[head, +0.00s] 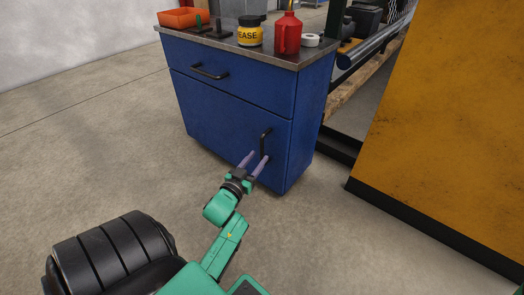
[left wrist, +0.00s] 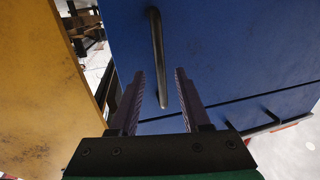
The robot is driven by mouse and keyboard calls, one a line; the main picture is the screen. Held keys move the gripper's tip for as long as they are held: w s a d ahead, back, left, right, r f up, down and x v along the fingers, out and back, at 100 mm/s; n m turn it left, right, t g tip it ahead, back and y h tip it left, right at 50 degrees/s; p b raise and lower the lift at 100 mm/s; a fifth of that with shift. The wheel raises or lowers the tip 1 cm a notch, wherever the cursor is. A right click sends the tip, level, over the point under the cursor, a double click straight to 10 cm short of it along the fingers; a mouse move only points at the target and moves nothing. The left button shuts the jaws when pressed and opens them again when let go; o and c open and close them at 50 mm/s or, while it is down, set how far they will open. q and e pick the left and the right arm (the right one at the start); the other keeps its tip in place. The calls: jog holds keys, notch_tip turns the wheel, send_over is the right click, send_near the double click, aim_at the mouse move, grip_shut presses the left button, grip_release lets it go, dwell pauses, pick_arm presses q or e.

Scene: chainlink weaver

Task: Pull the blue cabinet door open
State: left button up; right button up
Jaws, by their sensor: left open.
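The blue cabinet (head: 290,95) stands in the upper middle of the head view. Its lower door (head: 215,118) looks closed and carries a dark upright bar handle (head: 265,141) near its right edge. My left gripper (head: 257,159) is open at the lower end of that handle. In the left wrist view the handle (left wrist: 157,58) runs down into the gap between the two purple fingers of the left gripper (left wrist: 159,82). The fingers are on either side of the handle's end and not closed on it. The right gripper is not in view.
A drawer with its own bar handle (head: 210,72) is above the door. On the cabinet top are an orange bin (head: 180,18), a yellow grease tub (head: 250,34), a red can (head: 287,36) and a white tape roll (head: 310,40). A yellow panel (head: 445,120) stands right. Floor left of the cabinet is clear.

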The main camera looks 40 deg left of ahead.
aim_at(261, 153)
pick_arm(q)
jog(key=b+x, duration=0.1)
jog(key=x, duration=0.2)
jog(key=shift+w+a+f, duration=0.1)
jog(key=shift+w+f, duration=0.05)
jog(key=shift+w, duration=0.4)
jog(key=shift+c, duration=0.4)
grip_shut()
dwell(0.5)
